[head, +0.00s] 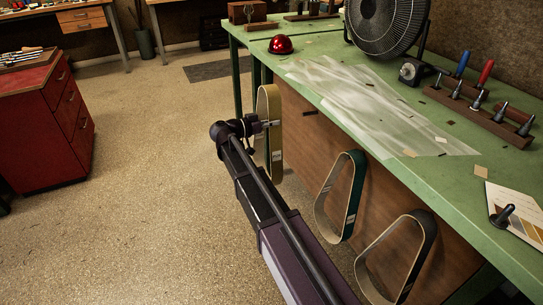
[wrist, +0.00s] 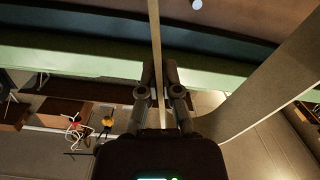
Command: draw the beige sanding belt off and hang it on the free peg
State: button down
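The beige sanding belt (head: 277,140) hangs as a long upright loop at the far end of the brown panel under the green bench. My gripper (head: 268,124) is at the loop's near side, about mid-height. In the wrist view my gripper (wrist: 158,72) has its fingers close on both sides of a thin belt strip (wrist: 154,30), seen edge-on, and looks shut on it. The loop's other side (wrist: 262,80) curves wide at the right. The belt's own support is hidden.
A green-backed belt (head: 352,200) and a dark-backed belt (head: 424,250) hang farther right on the panel (head: 300,140). The green bench (head: 460,180) overhangs them, carrying a fan (head: 385,25) and a tool rack (head: 480,115). A red cabinet (head: 40,130) stands left; the floor between is clear.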

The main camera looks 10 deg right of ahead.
aim_at(273, 145)
jog(key=shift+m, duration=0.4)
jog(key=f+b, duration=0.2)
jog(key=f, duration=0.1)
jog(key=f+b, duration=0.6)
jog(key=f, duration=0.1)
jog(key=shift+a, duration=0.25)
jog(key=shift+d, duration=0.15)
jog(key=shift+f+b+x, duration=0.3)
jog(key=shift+b+x, duration=0.3)
jog(key=shift+x, duration=2.2)
jog(key=shift+f+b+x, duration=0.35)
jog(key=shift+b+x, duration=0.25)
jog(key=shift+x, duration=2.2)
jog(key=shift+f+b+x, duration=0.3)
jog(key=shift+b+x, duration=0.3)
jog(key=shift+x, duration=2.15)
jog(key=shift+s, duration=0.1)
jog(key=shift+f+b, duration=0.5)
